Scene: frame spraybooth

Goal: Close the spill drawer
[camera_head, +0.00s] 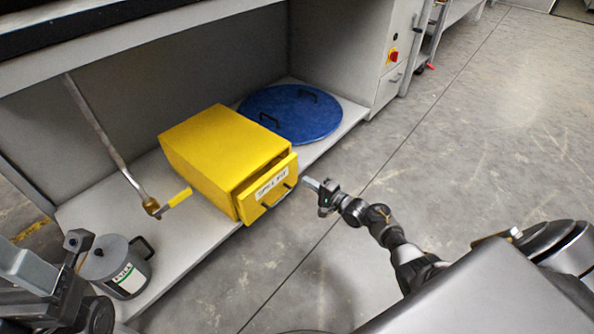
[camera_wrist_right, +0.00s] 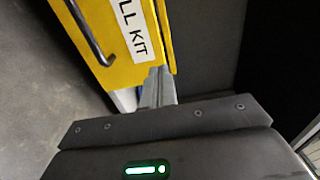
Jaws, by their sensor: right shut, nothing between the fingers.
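The yellow spill kit box (camera_head: 225,145) sits on the low grey shelf. Its drawer front (camera_head: 268,190), with a white label and a dark bar handle, stands a little out from the box, so the drawer is slightly open. In the right wrist view the drawer front (camera_wrist_right: 118,62), label and handle fill the upper left. My right gripper (camera_head: 313,184) is shut and empty, just right of the drawer front; its fingertips (camera_wrist_right: 158,80) show close to the front's edge, and I cannot tell whether they touch. My left gripper (camera_head: 77,241) is at the lower left, its jaws unclear.
A blue round lid (camera_head: 290,113) with handles lies behind the box. A grey can (camera_head: 118,268) stands at the shelf's front left. A pipe with a yellow-handled valve (camera_head: 165,205) hangs left of the box. The floor (camera_head: 470,130) to the right is clear.

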